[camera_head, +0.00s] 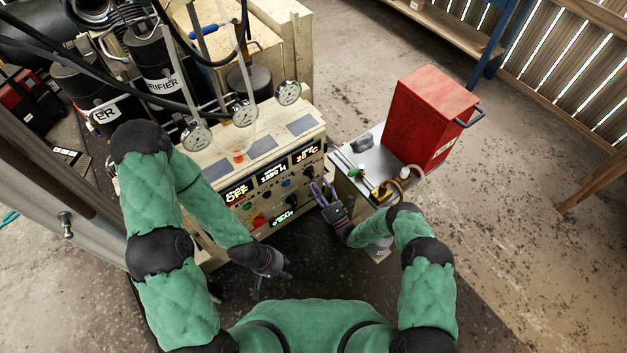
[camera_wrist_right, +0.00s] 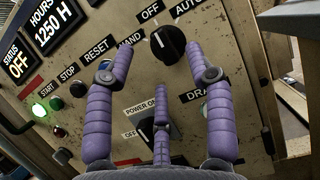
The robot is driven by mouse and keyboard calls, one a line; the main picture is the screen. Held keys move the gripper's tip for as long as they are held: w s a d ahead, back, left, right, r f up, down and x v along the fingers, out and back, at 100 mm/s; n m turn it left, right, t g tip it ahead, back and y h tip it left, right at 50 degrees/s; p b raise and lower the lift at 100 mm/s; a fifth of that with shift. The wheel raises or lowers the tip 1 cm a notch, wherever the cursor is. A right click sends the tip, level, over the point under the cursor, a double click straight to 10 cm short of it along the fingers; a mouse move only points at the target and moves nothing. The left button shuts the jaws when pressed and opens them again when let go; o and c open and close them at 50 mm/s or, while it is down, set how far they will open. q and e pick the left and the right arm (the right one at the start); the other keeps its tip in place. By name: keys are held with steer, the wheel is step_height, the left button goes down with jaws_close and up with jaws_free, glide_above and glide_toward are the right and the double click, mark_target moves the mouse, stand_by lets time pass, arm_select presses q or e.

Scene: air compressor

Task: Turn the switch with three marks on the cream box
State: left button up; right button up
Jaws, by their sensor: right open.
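The switch with three marks is a black knob (camera_wrist_right: 168,43) in the right wrist view, with the labels HAND, OFF and AUTO around it. It sits on the front panel of the cream box (camera_head: 303,194) and looks small in the head view. Its white pointer line shows on its upper left part. My right gripper (camera_wrist_right: 158,60) is open in front of the panel, with the knob between and just beyond its two upper fingertips. I cannot tell whether any finger touches it. My left gripper (camera_head: 272,285) hangs lower, in front of the box, empty and apparently open.
Below the knob, a POWER switch (camera_wrist_right: 146,130) is partly hidden by my lower finger. Green and red buttons (camera_wrist_right: 56,103) lie to its left. A red box (camera_head: 425,115) stands on a metal-topped cart right of the cream box. Pressure gauges (camera_head: 288,92) and hoses rise above it.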

mark_target(312, 177)
steer(key=shift+x, duration=1.8)
jaws_close()
